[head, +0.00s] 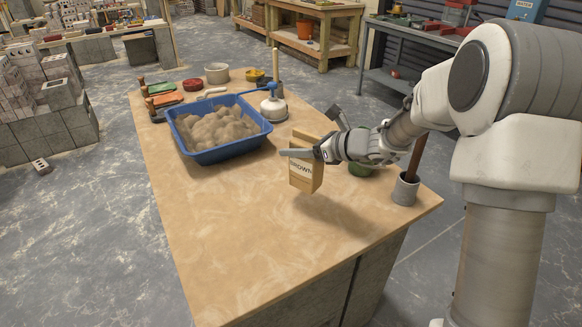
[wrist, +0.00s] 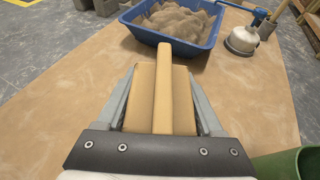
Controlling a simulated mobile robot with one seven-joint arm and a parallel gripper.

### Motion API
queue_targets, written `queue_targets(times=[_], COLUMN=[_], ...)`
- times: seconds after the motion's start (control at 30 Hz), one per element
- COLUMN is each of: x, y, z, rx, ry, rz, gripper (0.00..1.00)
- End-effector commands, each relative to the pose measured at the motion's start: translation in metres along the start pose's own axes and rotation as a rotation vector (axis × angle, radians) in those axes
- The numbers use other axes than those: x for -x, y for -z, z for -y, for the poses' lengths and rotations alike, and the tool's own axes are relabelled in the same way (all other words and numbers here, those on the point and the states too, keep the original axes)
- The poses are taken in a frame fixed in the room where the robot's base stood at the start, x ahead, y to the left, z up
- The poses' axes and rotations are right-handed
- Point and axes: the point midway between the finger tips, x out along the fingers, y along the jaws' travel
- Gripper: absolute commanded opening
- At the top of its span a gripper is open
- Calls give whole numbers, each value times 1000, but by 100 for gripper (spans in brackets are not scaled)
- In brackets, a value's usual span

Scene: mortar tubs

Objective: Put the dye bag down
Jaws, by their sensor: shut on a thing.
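The dye bag (head: 301,174) is a tan paper bag with the word "BROWN" on its front. My gripper (head: 304,154) is shut on it near its top. The bag is upright above the wooden table (head: 235,240), and a shadow on the tabletop lies apart below it, so it appears held in the air. In the wrist view the bag (wrist: 161,95) sits between my two grey fingers, seen from above with a raised ridge along its middle. Its underside is hidden there.
A blue tub (head: 217,157) of sandy mix stands behind and left of the bag. A white round vessel (head: 273,110), a grey cup (head: 404,190) with a handle in it, and a green container (head: 361,169) stand nearby. The front left tabletop is clear.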

Motion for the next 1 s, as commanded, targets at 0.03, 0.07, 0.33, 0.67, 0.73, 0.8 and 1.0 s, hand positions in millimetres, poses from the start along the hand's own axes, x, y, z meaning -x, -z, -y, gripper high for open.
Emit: queue_targets(times=[0.03,0.07,0.33,0.67,0.73,0.8,1.0], x=[-4,-6,-13,-24,-24,-24,-25], y=[1,2,15,40,39,40,45], z=[-5,-7,-12,-12,-12,-12,-12], rx=[1,3,1,3,3,3,1], ry=[0,0,1,2,2,2,1], rz=[4,3,2,5,5,5,0], gripper=[0,0,0,0,0,0,78])
